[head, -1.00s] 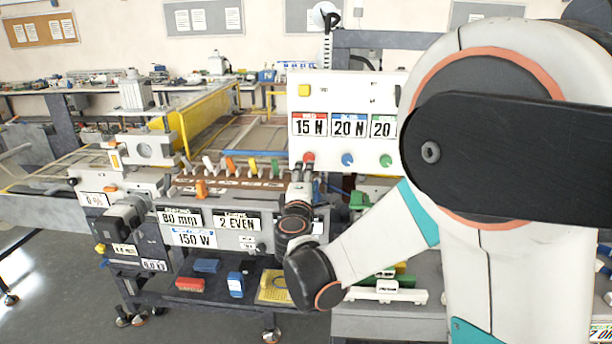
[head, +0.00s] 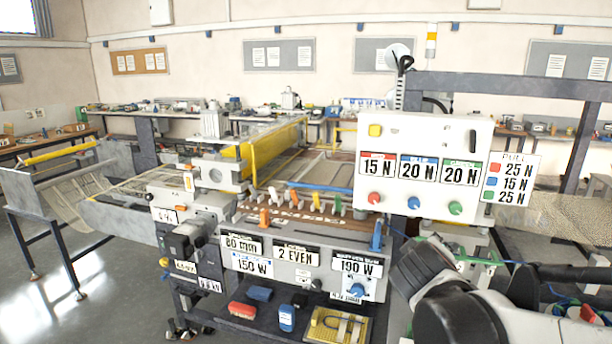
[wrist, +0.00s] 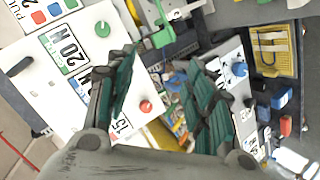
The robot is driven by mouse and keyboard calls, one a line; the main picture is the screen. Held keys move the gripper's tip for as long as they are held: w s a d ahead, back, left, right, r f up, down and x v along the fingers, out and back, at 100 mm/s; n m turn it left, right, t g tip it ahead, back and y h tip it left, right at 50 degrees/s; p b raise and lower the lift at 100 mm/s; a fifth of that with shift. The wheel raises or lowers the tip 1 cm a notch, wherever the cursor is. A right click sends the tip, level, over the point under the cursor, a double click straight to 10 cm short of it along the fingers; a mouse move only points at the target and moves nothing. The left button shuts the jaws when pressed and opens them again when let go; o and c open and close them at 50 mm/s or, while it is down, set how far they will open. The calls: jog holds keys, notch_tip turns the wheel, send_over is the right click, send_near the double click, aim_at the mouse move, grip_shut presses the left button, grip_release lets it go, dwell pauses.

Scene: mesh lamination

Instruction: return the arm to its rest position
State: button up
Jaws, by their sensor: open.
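My arm shows at the lower right of the head view, folded low in front of the machine. My gripper (wrist: 158,95) shows in the wrist view with its two green-padded fingers spread apart and nothing between them. Behind the fingers is the white control panel (wrist: 40,85), seen tilted, with a green knob and a red knob. In the head view the same panel (head: 400,135) stands upright behind my arm, with labels reading 15 N, 20 N and 20 N. The gripper's fingertips cannot be made out in the head view.
The laminating machine's front panel (head: 300,255) carries several labels. Below it a dark shelf holds a red block (head: 242,310), blue blocks (head: 287,317) and a yellow tray (head: 322,328). A mesh sheet (head: 540,212) lies at the right. Clear floor (head: 90,300) shows at the lower left.

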jog(key=s+a+f+m+g+y, duration=0.2)
jog(key=s+f+m, duration=0.1)
jog(key=s, duration=0.7)
jog(key=s+a+f+m+g+y, duration=0.2)
jog(key=s+a+f+y, duration=0.1)
jog(key=s, duration=0.7)
jog(key=shift+a+f+m+y, duration=0.15)
jog(key=shift+a+m+y, duration=0.15)
jog(key=shift+m, duration=0.1)
